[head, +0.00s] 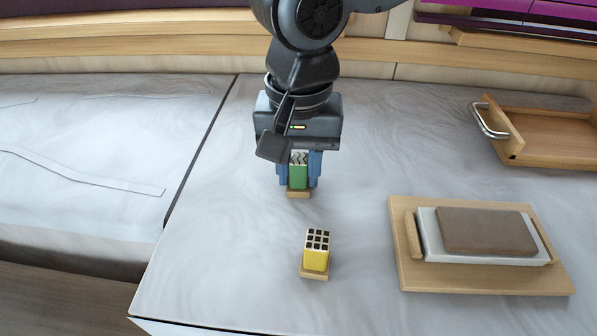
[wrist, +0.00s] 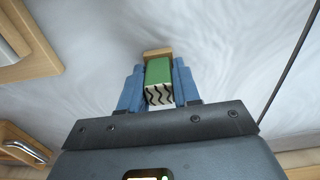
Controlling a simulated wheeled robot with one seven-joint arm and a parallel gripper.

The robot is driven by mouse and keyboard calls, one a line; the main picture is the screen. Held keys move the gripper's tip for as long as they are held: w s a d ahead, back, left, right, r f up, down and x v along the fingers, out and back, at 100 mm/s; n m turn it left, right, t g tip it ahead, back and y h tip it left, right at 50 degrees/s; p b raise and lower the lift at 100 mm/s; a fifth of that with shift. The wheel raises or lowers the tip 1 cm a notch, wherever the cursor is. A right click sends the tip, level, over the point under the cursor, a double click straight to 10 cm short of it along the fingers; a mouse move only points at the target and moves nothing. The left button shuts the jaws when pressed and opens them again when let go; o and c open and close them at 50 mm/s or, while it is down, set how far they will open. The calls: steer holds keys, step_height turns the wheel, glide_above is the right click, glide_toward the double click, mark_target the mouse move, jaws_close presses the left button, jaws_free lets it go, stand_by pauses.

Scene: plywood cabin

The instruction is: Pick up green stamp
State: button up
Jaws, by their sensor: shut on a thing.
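The green stamp (head: 298,178) stands upright on a small wooden base, with a white top marked by black zigzag lines. My gripper (head: 299,175) points down and is shut on it, one blue finger on each side. In the wrist view the green stamp (wrist: 158,76) sits between the two blue fingers of my gripper (wrist: 158,85), with its wooden base beyond the fingertips. I cannot tell whether the base touches the table.
A yellow stamp (head: 317,252) with a black grid top stands nearer the front edge. A wooden board (head: 480,281) with a brown-topped pad (head: 488,231) lies to the right. A wooden tray (head: 555,148) with a metal handle is at the back right. The white table is clear left of my gripper.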

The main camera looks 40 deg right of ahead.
mark_target(305, 155)
steer(key=shift+r, duration=0.1)
steer(key=shift+r, duration=0.45)
steer(key=r, duration=0.1)
steer(key=d+r, duration=0.1)
steer(key=r, duration=0.1)
steer(key=shift+s+r, duration=0.1)
steer(key=shift+r, duration=0.15)
steer(key=s+d+r, duration=0.3)
steer(key=d+r, duration=0.3)
steer(key=d, duration=0.4)
steer(key=shift+s+r+p, duration=0.2)
steer(key=shift+s+p, duration=0.15)
steer(key=o, duration=0.5)
steer(key=shift+c, duration=1.5)
